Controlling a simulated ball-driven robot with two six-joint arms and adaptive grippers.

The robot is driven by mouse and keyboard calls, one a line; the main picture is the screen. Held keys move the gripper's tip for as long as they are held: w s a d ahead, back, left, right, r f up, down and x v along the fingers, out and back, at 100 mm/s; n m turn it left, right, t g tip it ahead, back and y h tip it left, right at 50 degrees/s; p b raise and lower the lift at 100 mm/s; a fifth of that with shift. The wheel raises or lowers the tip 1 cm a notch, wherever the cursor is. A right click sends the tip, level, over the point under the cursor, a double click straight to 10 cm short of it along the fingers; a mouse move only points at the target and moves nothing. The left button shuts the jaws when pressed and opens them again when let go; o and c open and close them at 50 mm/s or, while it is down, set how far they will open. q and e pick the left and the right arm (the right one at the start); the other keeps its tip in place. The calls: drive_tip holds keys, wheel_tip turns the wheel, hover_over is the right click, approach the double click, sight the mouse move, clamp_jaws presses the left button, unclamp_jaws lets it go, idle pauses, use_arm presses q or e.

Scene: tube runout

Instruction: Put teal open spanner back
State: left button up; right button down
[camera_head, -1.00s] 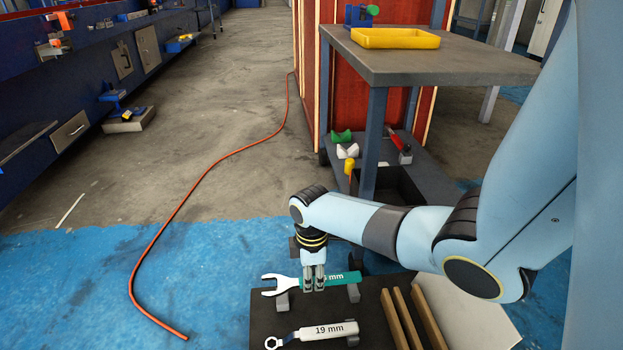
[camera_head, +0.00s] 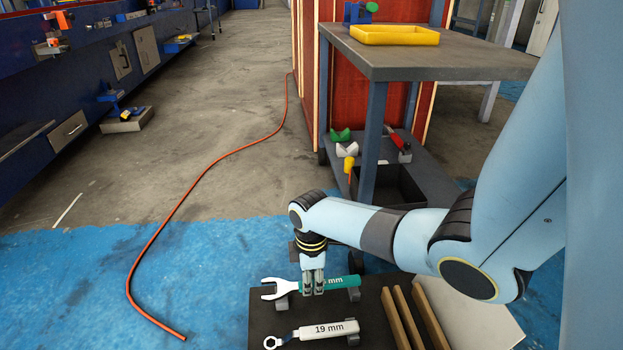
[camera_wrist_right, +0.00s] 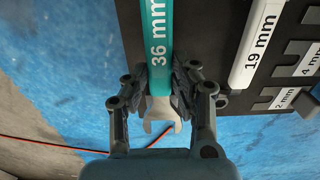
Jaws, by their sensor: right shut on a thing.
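The teal open spanner (camera_head: 344,282) has a teal handle and a pale open-ended jaw. In the head view it lies across grey rests on a dark board (camera_head: 262,318), jaw to the left. In the right wrist view the spanner (camera_wrist_right: 158,45) reads "36 mm" and its pale jaw shows below the fingers. My right gripper (camera_head: 313,292) points down and is shut on the spanner near where handle meets jaw; its fingers flank it in the wrist view (camera_wrist_right: 160,88). Whether the spanner touches the rests cannot be told. My left gripper is not in view.
A white 19 mm ring spanner (camera_head: 330,329) lies in front on the same board. Wooden strips (camera_head: 401,318) are to its right. A grey trolley (camera_head: 440,62) with a yellow tray (camera_head: 394,35) stands behind. An orange hose (camera_head: 185,195) crosses the clear floor at left.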

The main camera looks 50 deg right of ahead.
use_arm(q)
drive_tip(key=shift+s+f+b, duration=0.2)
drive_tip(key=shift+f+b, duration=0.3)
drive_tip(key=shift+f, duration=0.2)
use_arm(e)
drive_tip(key=shift+f, duration=0.9)
drive_tip(key=c, duration=0.5)
unclamp_jaws()
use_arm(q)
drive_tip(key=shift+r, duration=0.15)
use_arm(e)
drive_tip(key=shift+r, duration=0.15)
drive_tip(key=shift+r+p, duration=2.7)
drive_tip(key=shift+r, duration=0.2)
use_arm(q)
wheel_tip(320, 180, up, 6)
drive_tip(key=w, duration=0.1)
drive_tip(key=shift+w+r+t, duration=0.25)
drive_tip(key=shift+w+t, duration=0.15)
